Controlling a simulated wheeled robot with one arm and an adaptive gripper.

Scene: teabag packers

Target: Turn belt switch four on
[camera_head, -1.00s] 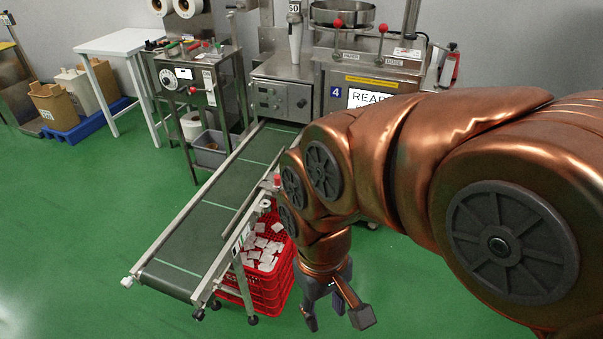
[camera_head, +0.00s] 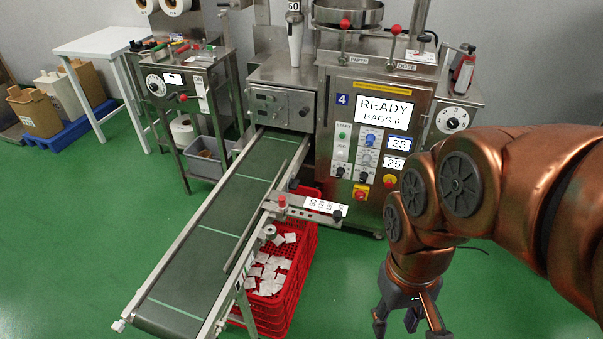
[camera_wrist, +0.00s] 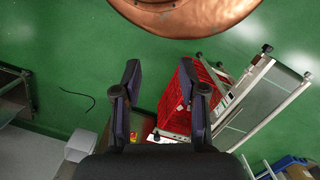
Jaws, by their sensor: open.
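The machine marked 4 (camera_head: 342,100) stands behind the belt. Its panel carries a READY screen (camera_head: 383,112), several buttons and dark knobs. The conveyor belt (camera_head: 215,225) slopes from the machine toward the lower left. A white label plate (camera_head: 312,205) on an arm beside the belt has small lettering and a dark knob (camera_head: 338,215) at its right end. I cannot read which control is the belt switch or its setting. My gripper (camera_head: 408,318) is open and empty, hanging low to the right of the belt, apart from the plate. It also shows in the wrist view (camera_wrist: 160,85), fingers spread.
A red crate (camera_head: 312,250) with several white teabags stands under the belt's right side; it also shows in the wrist view (camera_wrist: 178,112). A red-topped post (camera_head: 282,202) rises beside the plate. Green floor is clear between crate and gripper. A white table (camera_head: 95,45) stands back left.

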